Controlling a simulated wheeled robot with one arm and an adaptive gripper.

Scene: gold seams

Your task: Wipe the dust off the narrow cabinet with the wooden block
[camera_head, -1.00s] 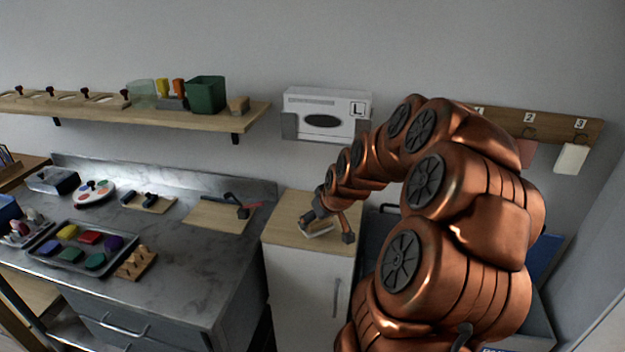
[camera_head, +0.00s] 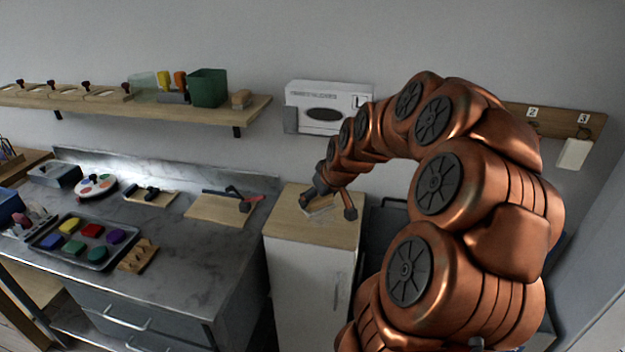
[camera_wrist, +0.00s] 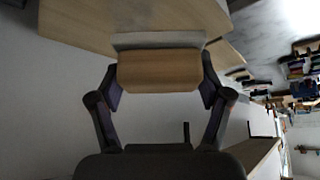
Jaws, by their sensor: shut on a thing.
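The narrow cabinet (camera_head: 290,228) has a light wood top and a white front, and stands right of the metal workbench. My gripper (camera_head: 312,197) is over the rear half of its top. In the wrist view my gripper (camera_wrist: 158,82) is shut on the wooden block (camera_wrist: 158,70), with one finger at each end. A pale grey pad (camera_wrist: 158,40) lies along the block's far side, by the wood top (camera_wrist: 75,22). I cannot tell if the pad touches the top. A faint greyish patch shows beside the gripper in the head view; I cannot tell whether it is dust or pad.
The workbench (camera_head: 185,245) at left carries a paint tray (camera_head: 105,258), a palette and a board with a hammer-like tool (camera_head: 243,203). A shelf (camera_head: 190,112) and a white box (camera_head: 325,95) are on the wall. A hook rail (camera_head: 558,118) is at right.

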